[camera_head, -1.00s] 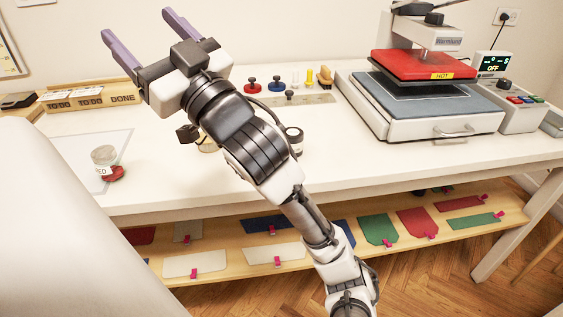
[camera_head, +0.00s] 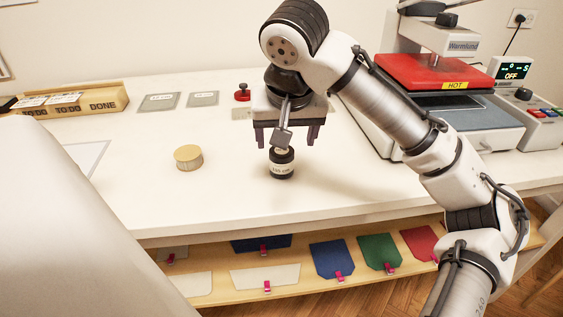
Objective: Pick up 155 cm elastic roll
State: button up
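A small dark roll with a white label (camera_head: 281,168) stands on the white table near the middle. Its lettering is too small to read surely, but it looks like a length in cm. A tan round roll or tin (camera_head: 188,158) stands to its left, with no readable label. My gripper (camera_head: 287,142) points down just above and behind the dark roll. Its two fingers are spread apart with nothing seen between them. Part of the dark roll's top is hidden by a grey piece of my gripper.
A red-topped heat press (camera_head: 455,72) marked HOT stands at the right, close to my arm. A wooden TO DO/DONE tray (camera_head: 105,100), grey cards (camera_head: 158,102) and a red knobbed stamp (camera_head: 242,94) lie at the back.

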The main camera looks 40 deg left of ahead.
aim_at(282, 153)
jog(key=x, duration=0.9)
jog(key=shift+w+a+f, duration=0.15)
jog(key=shift+a+f, duration=0.05)
jog(key=shift+a, duration=0.25)
jog(key=c, duration=1.1)
jog(key=shift+o, duration=0.2)
jog(key=shift+r, duration=0.1)
